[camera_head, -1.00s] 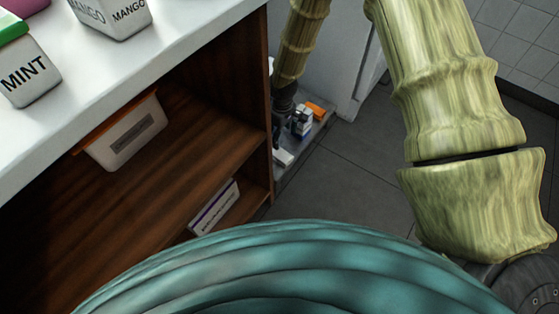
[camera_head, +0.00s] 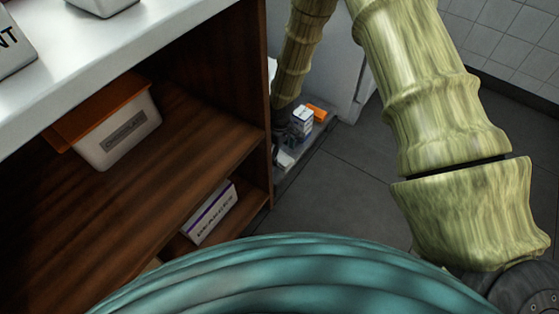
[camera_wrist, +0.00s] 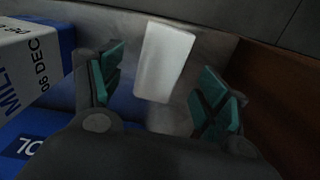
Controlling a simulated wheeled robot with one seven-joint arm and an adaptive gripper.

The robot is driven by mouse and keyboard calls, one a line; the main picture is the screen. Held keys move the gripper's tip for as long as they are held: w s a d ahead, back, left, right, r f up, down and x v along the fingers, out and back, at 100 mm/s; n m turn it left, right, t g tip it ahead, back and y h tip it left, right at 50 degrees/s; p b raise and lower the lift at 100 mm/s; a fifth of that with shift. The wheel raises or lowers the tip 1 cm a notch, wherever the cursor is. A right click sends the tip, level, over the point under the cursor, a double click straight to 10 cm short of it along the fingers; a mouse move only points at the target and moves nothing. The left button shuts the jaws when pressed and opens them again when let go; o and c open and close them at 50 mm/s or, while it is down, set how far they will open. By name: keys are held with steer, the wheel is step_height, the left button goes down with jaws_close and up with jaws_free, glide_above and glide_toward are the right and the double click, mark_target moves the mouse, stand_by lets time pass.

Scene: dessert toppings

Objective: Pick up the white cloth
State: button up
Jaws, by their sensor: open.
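The white cloth (camera_wrist: 163,62) is a small pale folded rectangle. In the wrist view it lies ahead of my gripper (camera_wrist: 160,95), between the two teal-padded fingers. The fingers are apart, and I see no contact with the cloth. In the head view the cloth (camera_head: 285,159) is a small white patch low on the shelf beyond the wooden unit. There my gripper (camera_head: 284,138) is a dark, small shape just above it, partly hidden by the unit's side.
In the wrist view a blue and white milk carton (camera_wrist: 32,70) stands close on the left and a brown wooden panel (camera_wrist: 275,95) on the right. In the head view a white-blue box (camera_head: 302,118) and an orange item (camera_head: 317,113) sit beside my gripper.

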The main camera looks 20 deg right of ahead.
mark_target(280, 158)
step_height(280, 158, down, 3)
steer(key=shift+r+b, duration=0.1)
steer(key=shift+b, duration=0.45)
steer(key=shift+a, duration=0.1)
steer(key=c, duration=1.1)
steer(key=shift+r, duration=0.15)
